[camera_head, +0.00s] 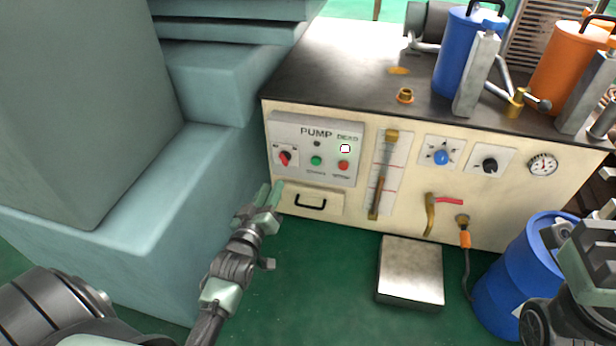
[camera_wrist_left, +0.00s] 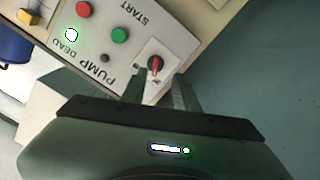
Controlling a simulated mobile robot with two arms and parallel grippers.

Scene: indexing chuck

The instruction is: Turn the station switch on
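The pump panel (camera_head: 316,148) is on the front of a cream cabinet and reads "PUMP" and "DEAD". A red-and-black rotary switch (camera_head: 285,157) sits at its left end. The switch shows in the left wrist view (camera_wrist_left: 154,64), its red handle roughly in line with the gap between my fingers. My left gripper (camera_head: 269,194) is just below and left of the switch in the head view, open and empty, apart from the knob as far as I can tell. My right gripper (camera_head: 590,255) is partly in view at the right edge, its fingers unclear.
A green button (camera_head: 316,160), a red button (camera_head: 343,165) and a white lit lamp (camera_head: 345,148) share the panel. A drawer handle (camera_head: 310,201) is below. A teal machine body (camera_head: 160,215) stands close on the left.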

